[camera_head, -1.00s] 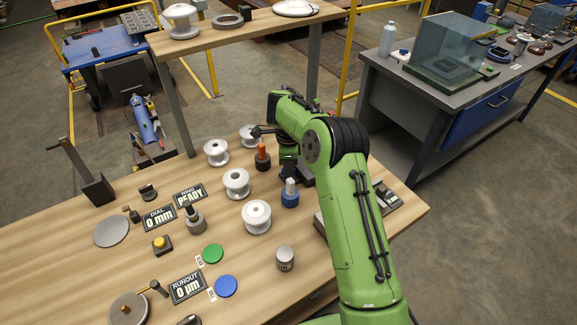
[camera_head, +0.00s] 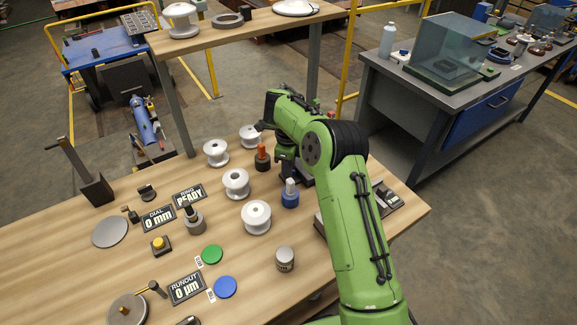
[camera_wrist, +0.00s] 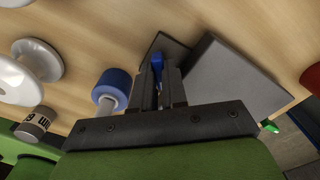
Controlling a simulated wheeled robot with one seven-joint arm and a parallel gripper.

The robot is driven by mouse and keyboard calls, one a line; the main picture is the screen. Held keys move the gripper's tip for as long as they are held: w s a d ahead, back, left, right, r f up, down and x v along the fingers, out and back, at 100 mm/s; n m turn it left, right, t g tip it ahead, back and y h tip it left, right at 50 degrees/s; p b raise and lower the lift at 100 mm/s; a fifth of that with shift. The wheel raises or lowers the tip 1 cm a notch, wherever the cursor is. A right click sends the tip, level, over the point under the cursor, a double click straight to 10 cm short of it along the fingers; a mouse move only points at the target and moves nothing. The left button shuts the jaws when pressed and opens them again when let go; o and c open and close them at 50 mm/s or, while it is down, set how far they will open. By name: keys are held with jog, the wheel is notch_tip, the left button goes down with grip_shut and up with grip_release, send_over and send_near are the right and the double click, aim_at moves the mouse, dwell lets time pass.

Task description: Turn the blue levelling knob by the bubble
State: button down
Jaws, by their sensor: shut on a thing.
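The blue levelling knob (camera_wrist: 157,62) shows in the wrist view as a small blue piece between my fingertips. My gripper (camera_wrist: 161,78) is shut on it, and the dark fingers hide much of the knob. In the head view my green arm covers the knob and most of the gripper. A dark grey block (camera_wrist: 228,78) lies just right of the fingers in the wrist view. A small bright green piece (camera_wrist: 270,126) shows at its lower right; I cannot tell if it is the bubble.
A blue-based post with a pale top (camera_head: 290,194) stands close to my gripper, also in the wrist view (camera_wrist: 112,88). An orange-topped post (camera_head: 262,157), several white insulators (camera_head: 236,184) and a grey can (camera_head: 285,259) are nearby.

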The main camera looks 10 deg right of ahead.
jog(key=c, duration=1.2)
grip_release()
jog(key=shift+o, duration=0.2)
